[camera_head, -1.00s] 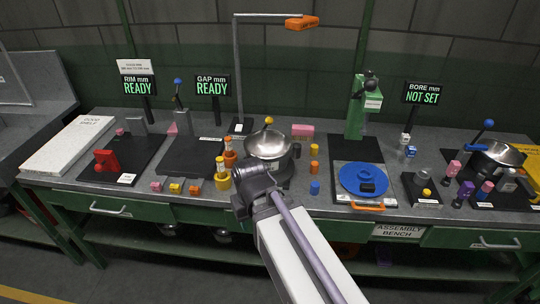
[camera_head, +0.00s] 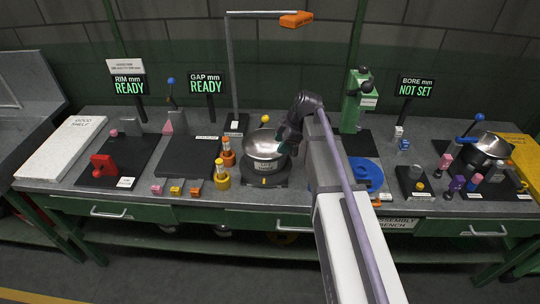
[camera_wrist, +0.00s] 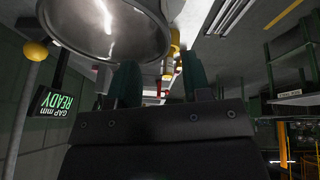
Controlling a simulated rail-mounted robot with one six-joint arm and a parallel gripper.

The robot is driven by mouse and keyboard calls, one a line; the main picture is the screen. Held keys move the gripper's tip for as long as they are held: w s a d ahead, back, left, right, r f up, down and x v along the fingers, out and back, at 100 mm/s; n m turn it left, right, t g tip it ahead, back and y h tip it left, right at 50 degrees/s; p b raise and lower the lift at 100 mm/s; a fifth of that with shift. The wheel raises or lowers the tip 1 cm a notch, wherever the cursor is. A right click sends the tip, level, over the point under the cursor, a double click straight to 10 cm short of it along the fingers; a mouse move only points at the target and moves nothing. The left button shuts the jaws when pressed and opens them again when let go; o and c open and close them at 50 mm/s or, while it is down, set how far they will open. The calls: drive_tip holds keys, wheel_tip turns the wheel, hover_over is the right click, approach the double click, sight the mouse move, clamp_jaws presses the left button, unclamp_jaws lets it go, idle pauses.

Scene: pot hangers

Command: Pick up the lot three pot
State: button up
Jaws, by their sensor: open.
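A steel pot (camera_head: 264,146) with a shiny bowl-like inside stands upright on a dark round stand (camera_head: 265,179) in the middle of the bench. It carries a pale label that I cannot read, so its lot number is unclear. My gripper (camera_head: 284,147) is at the pot's right side, close to the rim; contact cannot be told. In the wrist view the pot (camera_wrist: 110,25) fills the upper left, beyond the open green fingers of my gripper (camera_wrist: 158,82), with nothing visible held between them. A second steel pot (camera_head: 490,146) sits in a fixture at the right.
Orange and yellow bottle-like pieces (camera_head: 223,165) stand just left of the pot. A lamp post (camera_head: 234,75) rises behind it, with a yellow knob (camera_head: 265,119) nearby. A white shelf slab (camera_head: 60,148) is far left.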

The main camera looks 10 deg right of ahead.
drive_tip(key=b, duration=0.3)
hover_over(273, 166)
drive_tip(key=d, duration=0.1)
drive_tip(key=f, duration=0.4)
drive_tip(key=shift+s+d+f, duration=0.1)
drive_tip(key=shift+s+d, duration=0.1)
drive_tip(key=shift+a, duration=0.1)
drive_tip(key=b+x, duration=0.4)
drive_tip(key=shift+s+f, duration=0.15)
drive_tip(key=shift+f, duration=0.3)
drive_tip(key=shift+f+b, duration=0.3)
drive_tip(key=shift+b, duration=0.15)
drive_tip(key=shift+a+r, duration=0.1)
drive_tip(key=shift+r, duration=0.2)
clamp_jaws()
